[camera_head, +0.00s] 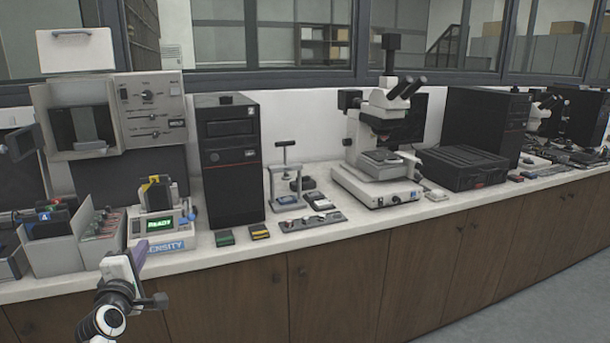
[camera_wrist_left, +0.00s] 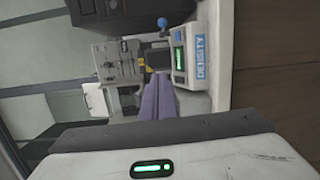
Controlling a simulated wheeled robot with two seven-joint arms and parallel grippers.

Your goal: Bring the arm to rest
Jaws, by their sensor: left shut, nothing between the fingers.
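My left arm comes in from the lower left in the head view. My left gripper (camera_head: 139,252) is in front of the counter edge, just below the density meter. Its purple fingers are shut with nothing between them. In the left wrist view the fingers (camera_wrist_left: 158,98) lie together and point toward the bench equipment. The density meter (camera_head: 160,225) stands on the counter with a green READY display. It also shows in the left wrist view (camera_wrist_left: 182,62), turned sideways. My right gripper is in neither view.
A mounting press (camera_head: 286,185) with a T-handle stands on the white counter (camera_head: 330,238) beside a black computer tower (camera_head: 228,158). A microscope (camera_head: 380,150) is further right. Grey bins (camera_head: 58,250) stand at the left. The space in front of the wooden cabinets (camera_head: 330,290) is clear.

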